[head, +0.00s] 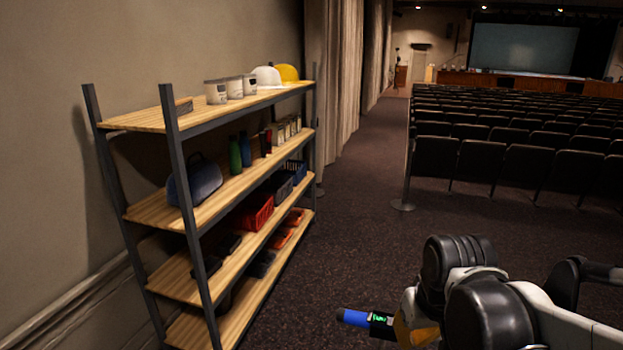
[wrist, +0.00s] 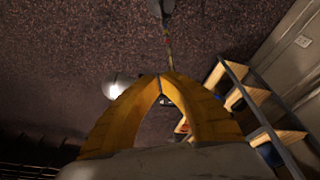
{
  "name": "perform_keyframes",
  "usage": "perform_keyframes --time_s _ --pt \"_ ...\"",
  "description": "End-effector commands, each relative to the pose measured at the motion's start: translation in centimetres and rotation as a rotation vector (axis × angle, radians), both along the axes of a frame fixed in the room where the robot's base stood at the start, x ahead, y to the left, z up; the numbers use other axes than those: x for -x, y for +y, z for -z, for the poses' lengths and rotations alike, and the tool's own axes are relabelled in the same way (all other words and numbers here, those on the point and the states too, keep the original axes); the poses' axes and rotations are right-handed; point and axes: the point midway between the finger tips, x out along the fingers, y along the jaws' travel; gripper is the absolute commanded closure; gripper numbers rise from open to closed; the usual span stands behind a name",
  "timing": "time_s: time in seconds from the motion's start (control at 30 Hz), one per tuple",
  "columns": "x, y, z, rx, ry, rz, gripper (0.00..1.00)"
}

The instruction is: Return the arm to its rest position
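My arm reaches in from the lower right of the head view, bent, low over the carpet. My gripper (head: 414,334) has orange-yellow fingers, partly hidden by my own arm links. In the wrist view the two fingers of my gripper (wrist: 160,77) arch together and their tips meet, with nothing visible between them.
A metal-framed shelf (head: 172,120) with wooden boards stands at the left, holding hard hats, cans, bottles and red crates. Rows of dark seats (head: 478,165) fill the right. The carpeted aisle (head: 355,180) between is clear.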

Motion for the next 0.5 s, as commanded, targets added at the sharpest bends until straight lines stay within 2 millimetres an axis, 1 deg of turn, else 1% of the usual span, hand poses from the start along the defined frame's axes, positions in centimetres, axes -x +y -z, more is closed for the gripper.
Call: perform_keyframes --time_s 0.03,0.17,0.2,0.33,0.4,0.5 --pt "1.2 0.0 3.1 -0.003 -0.037 0.01 1.0" --pt "3.4 0.0 6.6 -0.015 -0.14 0.042 1.0" --pt "4.0 0.0 7.7 -0.021 -0.17 0.052 1.0" --pt "5.8 0.0 10.9 -0.034 -0.254 0.078 1.0" --pt "6.4 0.0 12.0 -0.04 -0.288 0.088 1.0" --pt "6.9 0.0 13.0 -0.046 -0.321 0.097 1.0"
